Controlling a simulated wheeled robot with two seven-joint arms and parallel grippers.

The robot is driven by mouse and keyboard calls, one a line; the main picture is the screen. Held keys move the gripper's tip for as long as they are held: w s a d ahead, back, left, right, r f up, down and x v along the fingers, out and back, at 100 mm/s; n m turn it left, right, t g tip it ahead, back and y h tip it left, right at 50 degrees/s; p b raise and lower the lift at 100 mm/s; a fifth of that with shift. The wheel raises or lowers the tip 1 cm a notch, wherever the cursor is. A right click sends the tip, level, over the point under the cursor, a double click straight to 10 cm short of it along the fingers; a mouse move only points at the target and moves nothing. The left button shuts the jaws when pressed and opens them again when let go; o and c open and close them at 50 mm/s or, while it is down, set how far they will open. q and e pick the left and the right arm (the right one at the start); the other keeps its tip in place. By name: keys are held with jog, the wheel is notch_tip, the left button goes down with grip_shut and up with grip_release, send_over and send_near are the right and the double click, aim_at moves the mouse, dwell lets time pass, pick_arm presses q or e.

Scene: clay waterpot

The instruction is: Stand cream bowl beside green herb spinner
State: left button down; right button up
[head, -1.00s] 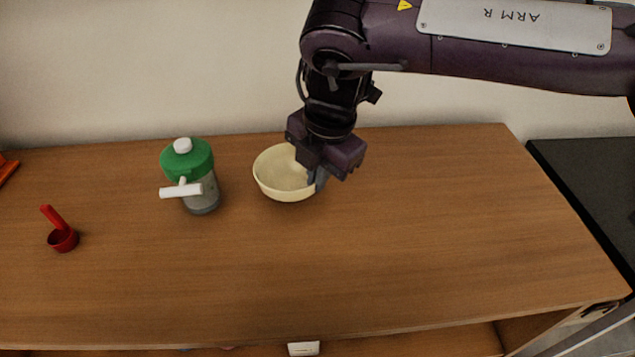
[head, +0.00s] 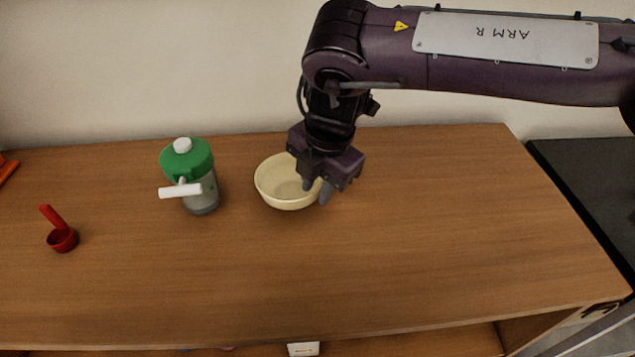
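The cream bowl (head: 278,193) stands upright on the wooden table, to the right of the green herb spinner, with a narrow strip of bare wood between them. The green herb spinner (head: 205,188) stands upright, with a green lid, a white knob, a white crank handle and a grey clear body. My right gripper (head: 317,190) points down at the bowl's right side. Its fingers are apart, one over the inside of the bowl and one outside the rim. My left gripper is not in view.
A red scoop (head: 62,239) lies at the left of the table (head: 420,240). An orange object (head: 6,168) is cut off at the left edge. The table's front and right are clear. A dark surface (head: 590,180) lies beyond the right edge.

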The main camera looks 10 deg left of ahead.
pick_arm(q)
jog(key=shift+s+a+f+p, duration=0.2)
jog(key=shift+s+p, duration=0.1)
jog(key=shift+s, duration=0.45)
pick_arm(e)
notch_tip(320, 180, up, 12)
jog(key=s+d, duration=0.1)
jog(key=shift+d, duration=0.35)
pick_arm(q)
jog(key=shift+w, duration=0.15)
pick_arm(e)
jog(key=shift+r, duration=0.1)
